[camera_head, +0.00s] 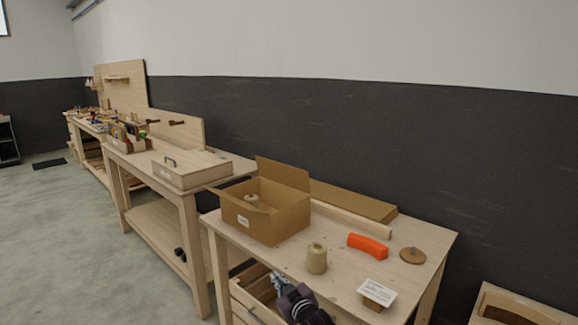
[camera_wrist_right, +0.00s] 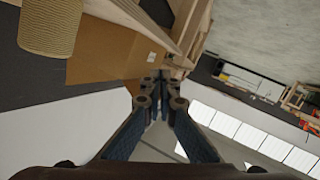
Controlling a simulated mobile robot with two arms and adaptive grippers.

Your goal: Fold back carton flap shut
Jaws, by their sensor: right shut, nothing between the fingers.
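The brown carton (camera_head: 285,220) stands on the near workbench with its top open. Its back flap (camera_head: 284,173) stands up, leaning slightly back. A spool (camera_head: 252,200) shows inside the carton. My right gripper (camera_head: 277,283) is low in front of the bench, below the tabletop and apart from the carton. In the right wrist view the right gripper (camera_wrist_right: 155,88) has its fingertips together and empty, with the carton (camera_wrist_right: 105,55) beyond them. My left gripper is not in view.
On the bench (camera_head: 325,285) are a twine spool (camera_head: 316,259), an orange handle-like piece (camera_head: 368,244), a round wooden disc (camera_head: 412,256) and a white card on a wooden stand (camera_head: 377,292). A long board (camera_head: 350,200) lies behind the carton. A wooden case (camera_head: 190,170) sits on the left bench.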

